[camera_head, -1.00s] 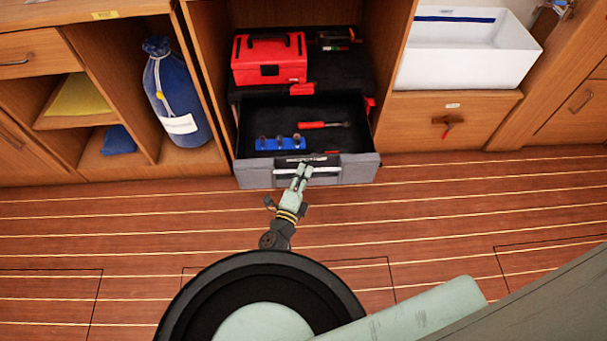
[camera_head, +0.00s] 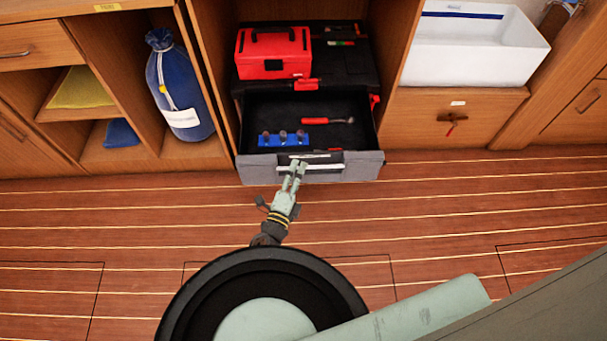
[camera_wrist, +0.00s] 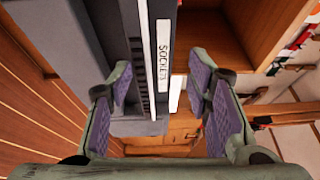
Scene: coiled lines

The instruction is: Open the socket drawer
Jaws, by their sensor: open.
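The socket drawer (camera_head: 351,171) is a grey-fronted drawer with a black inside, pulled out from a dark tool chest in the cabinet. It holds a blue rail with sockets (camera_head: 283,139) and a red-handled tool (camera_head: 327,120). In the wrist view its grey front (camera_wrist: 138,126) and a white "SOCKETS" label (camera_wrist: 164,55) stand on edge. My gripper (camera_head: 292,170) is at the drawer's front, by its pale handle bar (camera_head: 325,167). In the wrist view my gripper (camera_wrist: 160,95) has its fingers apart, with the drawer's edge and handle strip between them. Contact with the handle cannot be told.
A red toolbox (camera_head: 272,54) stands on the chest above the drawer. A blue bag (camera_head: 178,90) stands in the cabinet at left. A white bin (camera_head: 470,50) sits at right above a wooden drawer (camera_head: 445,118). The plank floor (camera_head: 480,205) before the cabinets is clear.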

